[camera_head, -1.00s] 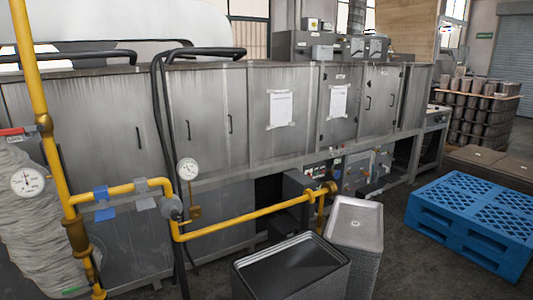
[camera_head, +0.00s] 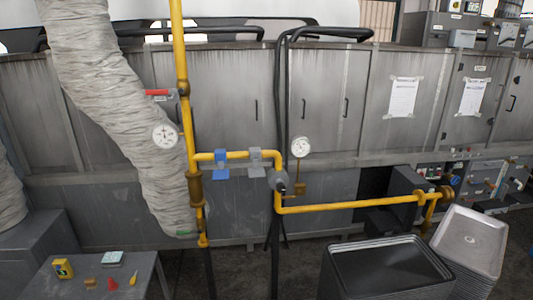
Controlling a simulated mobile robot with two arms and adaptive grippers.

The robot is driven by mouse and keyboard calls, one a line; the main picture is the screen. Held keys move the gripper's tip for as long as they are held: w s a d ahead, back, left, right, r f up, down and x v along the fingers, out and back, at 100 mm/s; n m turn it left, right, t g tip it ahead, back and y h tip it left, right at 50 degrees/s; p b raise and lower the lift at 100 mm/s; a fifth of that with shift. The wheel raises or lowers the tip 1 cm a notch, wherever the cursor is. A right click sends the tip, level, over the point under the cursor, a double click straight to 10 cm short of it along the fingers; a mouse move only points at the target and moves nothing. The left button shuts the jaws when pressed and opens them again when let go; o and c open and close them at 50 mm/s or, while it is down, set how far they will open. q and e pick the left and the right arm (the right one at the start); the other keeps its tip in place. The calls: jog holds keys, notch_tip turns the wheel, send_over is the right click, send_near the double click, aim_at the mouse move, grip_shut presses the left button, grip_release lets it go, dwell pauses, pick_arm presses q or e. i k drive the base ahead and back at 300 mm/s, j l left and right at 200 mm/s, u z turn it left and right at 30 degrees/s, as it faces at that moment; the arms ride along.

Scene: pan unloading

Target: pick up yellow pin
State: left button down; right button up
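A small, thin yellow object (camera_head: 133,278), which looks like the yellow pin, lies at the right end of a small group of items on a grey table (camera_head: 140,262) at the lower left. It is too small to make out in detail. Neither of my grippers is in view.
The table also holds a yellow box (camera_head: 63,268), an orange item (camera_head: 92,284), a red item (camera_head: 112,284) and a pale box (camera_head: 112,257). Yellow pipes (camera_head: 345,206) and a large grey duct (camera_head: 120,110) stand behind. Stacked trays (camera_head: 385,268) are at the lower right.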

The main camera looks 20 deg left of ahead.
aim_at(132, 281)
jog(key=u, duration=0.65)
jog(key=i+j+u, duration=0.3)
jog(key=j+u, duration=0.15)
jog(key=i+j+u, duration=0.45)
jog(key=i+j, duration=0.2)
jog(key=j, duration=0.2)
jog(key=z, duration=1.5)
jog(key=u, duration=1.5)
jog(key=i+l, duration=0.55)
jog(key=l, duration=0.3)
